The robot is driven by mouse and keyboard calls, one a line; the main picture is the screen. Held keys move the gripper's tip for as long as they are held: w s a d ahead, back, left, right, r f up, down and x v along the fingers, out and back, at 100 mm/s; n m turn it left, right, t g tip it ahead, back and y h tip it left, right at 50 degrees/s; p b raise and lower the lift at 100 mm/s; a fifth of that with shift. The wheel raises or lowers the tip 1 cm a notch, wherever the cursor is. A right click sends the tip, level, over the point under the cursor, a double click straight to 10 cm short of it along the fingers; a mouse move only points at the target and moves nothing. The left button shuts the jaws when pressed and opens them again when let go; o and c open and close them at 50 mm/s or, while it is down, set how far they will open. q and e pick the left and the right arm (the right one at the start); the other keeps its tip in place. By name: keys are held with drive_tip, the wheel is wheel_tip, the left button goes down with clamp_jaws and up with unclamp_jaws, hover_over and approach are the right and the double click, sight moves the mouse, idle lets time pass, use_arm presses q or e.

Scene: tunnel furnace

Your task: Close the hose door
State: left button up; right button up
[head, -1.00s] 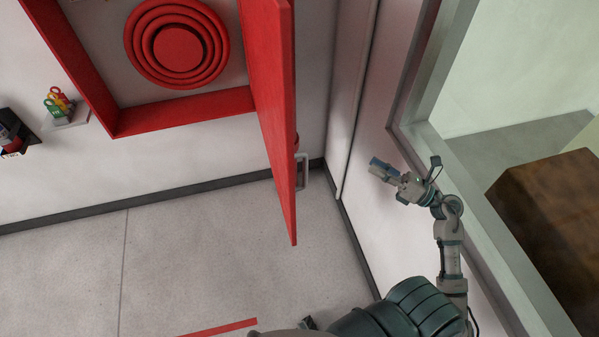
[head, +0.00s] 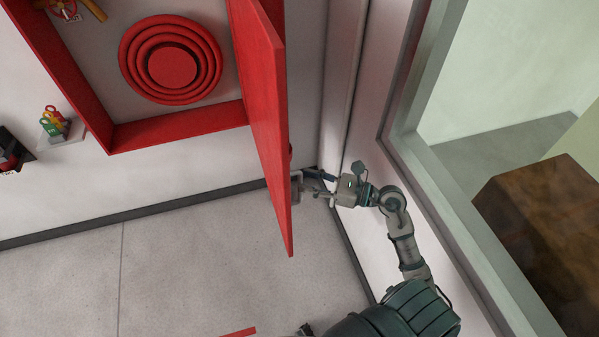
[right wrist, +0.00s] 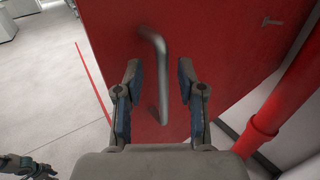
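The red hose door (head: 264,120) stands swung open from the red hose cabinet (head: 185,127) in the head view. Its grey bar handle (head: 297,187) is on the door's right-hand face. My right gripper (head: 311,184) is at the handle, with its fingers pointing left toward the door. In the right wrist view my right gripper (right wrist: 158,70) is open, one finger on each side of the handle (right wrist: 162,85), with gaps to it. Part of what looks like my left gripper (right wrist: 28,166) shows at the lower left there; its fingers are unclear.
A coiled red hose reel (head: 172,65) sits inside the cabinet. A wall with a window frame (head: 405,130) runs close on the right of my right arm. A red pipe (right wrist: 270,115) stands right of the door in the wrist view.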

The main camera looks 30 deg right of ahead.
drive_tip(key=x, duration=0.3)
drive_tip(key=shift+w+p, duration=0.1)
drive_tip(key=shift+p, duration=0.25)
drive_tip(key=shift+d+f, duration=0.1)
drive_tip(key=shift+d, duration=0.35)
drive_tip(key=shift+c, duration=0.4)
drive_tip(key=shift+a, duration=0.1)
clamp_jaws()
drive_tip(key=shift+a, duration=0.25)
